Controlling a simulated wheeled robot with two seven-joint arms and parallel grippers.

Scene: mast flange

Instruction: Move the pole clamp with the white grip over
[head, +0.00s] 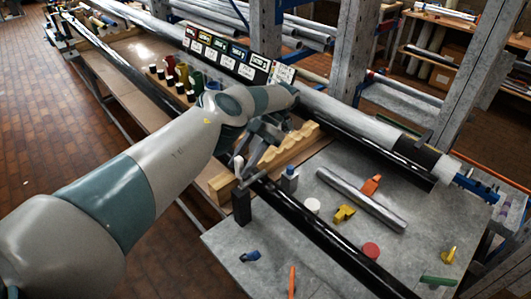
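A small white grip (238,163) shows just below my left gripper, above a dark upright block (241,206) beside the near black pole (330,245). I take it for the white grip of the pole clamp; the clamp's body is partly hidden by my arm and gripper. My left gripper (256,152) is over the left end of the table, close to the white grip. Its fingertips are small and partly hidden, so I cannot tell if they touch the grip or are open or shut. My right gripper is out of view.
The grey table (325,275) holds a metal tube (361,198), a yellow part (343,214), an orange part (371,185), a red disc (371,250) and a white disc (312,206). Labelled cards (228,53) and steel posts stand behind.

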